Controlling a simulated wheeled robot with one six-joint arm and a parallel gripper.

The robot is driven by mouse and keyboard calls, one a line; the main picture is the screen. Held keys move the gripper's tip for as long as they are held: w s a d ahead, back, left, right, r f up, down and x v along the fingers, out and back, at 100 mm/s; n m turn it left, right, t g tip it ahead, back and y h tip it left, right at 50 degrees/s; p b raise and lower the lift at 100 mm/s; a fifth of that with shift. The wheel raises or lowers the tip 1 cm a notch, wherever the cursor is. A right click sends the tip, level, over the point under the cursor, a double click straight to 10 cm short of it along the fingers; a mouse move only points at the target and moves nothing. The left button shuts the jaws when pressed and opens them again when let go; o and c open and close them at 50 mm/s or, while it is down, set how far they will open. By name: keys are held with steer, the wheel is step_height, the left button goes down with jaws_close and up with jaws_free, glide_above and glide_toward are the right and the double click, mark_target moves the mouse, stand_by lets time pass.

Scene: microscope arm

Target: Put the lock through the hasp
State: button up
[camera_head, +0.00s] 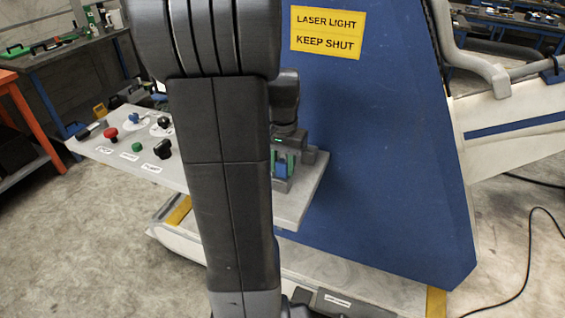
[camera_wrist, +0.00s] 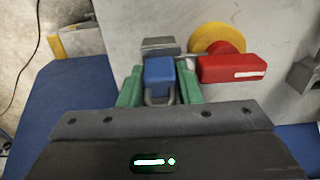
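The blue lock (camera_wrist: 158,70) with a grey shackle stands between the two green fingers of my gripper (camera_wrist: 160,84) in the wrist view. Its shackle loop is on the near side, toward my palm. The fingers lie close along both sides of the lock, and I cannot tell whether they press on it. In the head view my gripper (camera_head: 284,164) points down at the right end of the grey panel, with the lock (camera_head: 280,171) between its fingers. I cannot make out a hasp for certain in either view.
A grey block (camera_wrist: 160,44) is just beyond the lock. A red handle (camera_wrist: 232,68) on a yellow disc (camera_wrist: 214,36) is close to the right finger. Several knobs are on the grey panel (camera_head: 103,146). A blue cabinet wall (camera_head: 380,150) rises behind my gripper.

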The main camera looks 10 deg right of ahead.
steer(key=o, duration=0.4)
step_height(320, 180, up, 14)
steer(key=shift+f+p, duration=0.1)
steer(key=shift+p, duration=0.3)
step_height(320, 180, down, 13)
stand_by(0.9)
steer(key=shift+f, duration=0.15)
